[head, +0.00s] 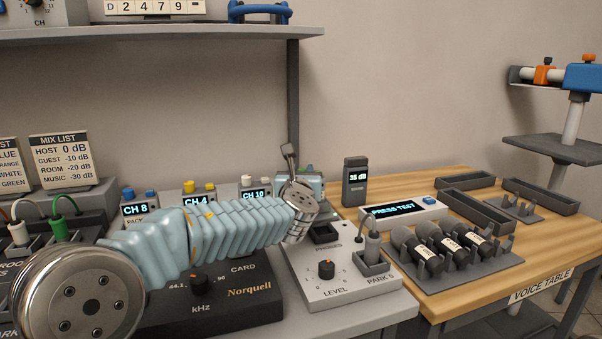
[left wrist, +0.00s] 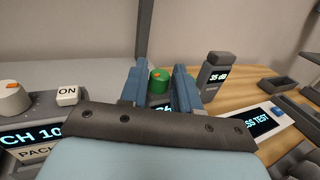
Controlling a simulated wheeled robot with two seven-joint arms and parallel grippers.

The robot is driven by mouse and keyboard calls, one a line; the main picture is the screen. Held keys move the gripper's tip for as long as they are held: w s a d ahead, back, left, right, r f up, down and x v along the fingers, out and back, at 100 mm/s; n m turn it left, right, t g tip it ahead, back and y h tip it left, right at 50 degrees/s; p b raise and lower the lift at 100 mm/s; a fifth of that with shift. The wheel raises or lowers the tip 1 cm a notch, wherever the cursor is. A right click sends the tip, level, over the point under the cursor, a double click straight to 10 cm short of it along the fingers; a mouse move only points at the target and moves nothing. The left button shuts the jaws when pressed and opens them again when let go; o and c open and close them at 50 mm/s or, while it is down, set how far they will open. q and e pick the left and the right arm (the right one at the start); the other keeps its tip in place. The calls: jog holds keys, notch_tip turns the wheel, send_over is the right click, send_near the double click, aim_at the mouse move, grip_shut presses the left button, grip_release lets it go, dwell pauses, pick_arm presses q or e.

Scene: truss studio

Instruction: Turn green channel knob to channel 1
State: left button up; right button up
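The green channel knob (left wrist: 158,82) shows in the left wrist view, with an orange pointer mark on its top. It sits on a unit with a lit display (left wrist: 160,107), mostly hidden by my gripper; its channel number cannot be read. My left gripper (left wrist: 160,70) has its two blue fingers apart, one on each side of the knob. A narrow gap seems to show beside the knob, and I cannot tell whether a finger touches it. In the head view my left arm reaches across the desk and its wrist largely hides the knob and unit. My right gripper is out of view.
Channel packs with blue (head: 139,194), yellow (head: 198,187) and white (head: 256,181) knobs stand left of my wrist. A level box (head: 345,290) is in front. A dB meter (head: 355,181), a press-test box (head: 403,210) and a microphone rack (head: 463,275) stand to the right.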

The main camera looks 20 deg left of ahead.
pick_arm(q)
grip_shut()
jog(key=shift+w+d+r+n+g+y+p, duration=0.15)
jog(key=shift+n+y+p, duration=0.25)
jog(key=shift+y, duration=0.2)
jog(key=shift+s+d+r+n+g+y+p, duration=0.15)
jog(key=shift+n+y+p, duration=0.2)
jog(key=shift+y, duration=0.25)
jog(key=shift+w+f+n+y, duration=0.1)
jog(key=shift+f+n+y, duration=0.05)
jog(key=shift+n+y, duration=0.25)
jog(key=shift+a+f+n+g+y, duration=0.1)
jog(key=shift+n+g+y, duration=0.25)
jog(key=shift+g+y, duration=0.2)
jog(key=shift+o, duration=0.8)
grip_release()
